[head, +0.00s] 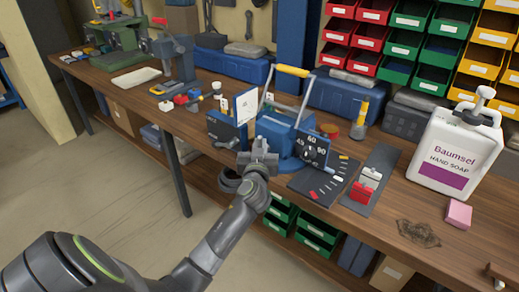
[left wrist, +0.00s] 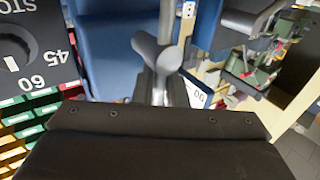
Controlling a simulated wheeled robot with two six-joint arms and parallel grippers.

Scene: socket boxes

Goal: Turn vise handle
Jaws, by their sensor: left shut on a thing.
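A blue vise-like body (head: 284,134) stands at the front edge of the wooden workbench. A dial box marked with numbers (head: 313,151) is at its right. The dial also shows at the upper left in the left wrist view (left wrist: 30,48). My left gripper (head: 258,158) is at the front of the blue body, shut on a grey handle bar (left wrist: 158,50). The grip itself is partly hidden by the dark gripper body. Another dark bar (left wrist: 250,22) with a rounded end shows at the upper right in the left wrist view. My right gripper is out of view.
A Baumsel soap bottle (head: 455,148) and a pink block (head: 458,214) stand at the right. A dark board (head: 318,186) and a grey strip (head: 382,165) lie right of my gripper. Colored bins (head: 400,45) fill the back.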

